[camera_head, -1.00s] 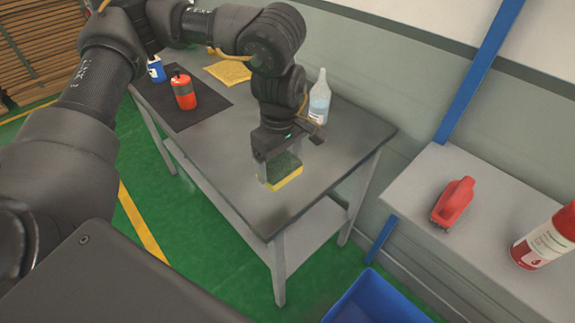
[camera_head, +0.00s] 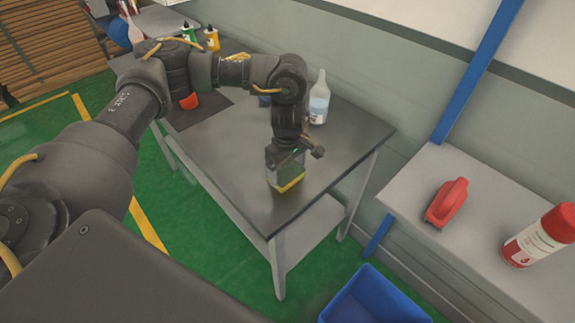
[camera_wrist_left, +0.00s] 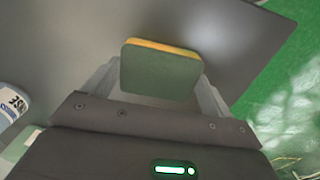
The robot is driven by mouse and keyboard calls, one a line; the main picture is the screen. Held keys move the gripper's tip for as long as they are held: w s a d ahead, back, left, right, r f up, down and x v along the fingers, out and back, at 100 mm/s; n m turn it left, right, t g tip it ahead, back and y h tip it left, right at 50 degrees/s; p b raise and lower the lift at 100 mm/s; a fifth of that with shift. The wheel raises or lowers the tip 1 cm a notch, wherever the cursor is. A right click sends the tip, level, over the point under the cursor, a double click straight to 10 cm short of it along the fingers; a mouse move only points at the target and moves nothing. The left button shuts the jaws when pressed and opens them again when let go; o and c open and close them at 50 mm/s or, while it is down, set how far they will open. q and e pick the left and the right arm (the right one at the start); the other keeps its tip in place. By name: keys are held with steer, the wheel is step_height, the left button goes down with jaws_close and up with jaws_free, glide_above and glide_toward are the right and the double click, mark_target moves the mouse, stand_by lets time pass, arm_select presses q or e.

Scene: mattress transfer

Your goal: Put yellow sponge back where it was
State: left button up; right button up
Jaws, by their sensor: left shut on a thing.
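The yellow sponge (camera_head: 291,184), with a dark green scouring side, is at the near end of the grey table (camera_head: 240,165) in the head view. My left gripper (camera_head: 286,178) points down and is shut on it. In the left wrist view the sponge (camera_wrist_left: 160,70) sits between the two fingers, its green face toward the camera and its yellow edge along the top. I cannot tell whether the sponge touches the table. My right gripper is not in view.
A clear spray bottle (camera_head: 319,98) stands behind the gripper at the table's wall side. A dark mat (camera_head: 205,112) and a red bottle (camera_head: 188,101) are partly hidden by my left arm. A grey shelf (camera_head: 420,185) holds a red brush (camera_head: 447,203) and a red-white can (camera_head: 540,238). A blue bin (camera_head: 375,300) is below.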

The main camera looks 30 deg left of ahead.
mark_target(288, 173)
arm_select(q)
steer(key=shift+f, duration=0.15)
steer(key=o, duration=0.7)
steer(key=shift+r, duration=0.45)
step_height(288, 173, up, 12)
steer(key=shift+d+f+b, duration=0.1)
steer(key=shift+f+b, duration=0.1)
steer(key=shift+b, duration=0.85)
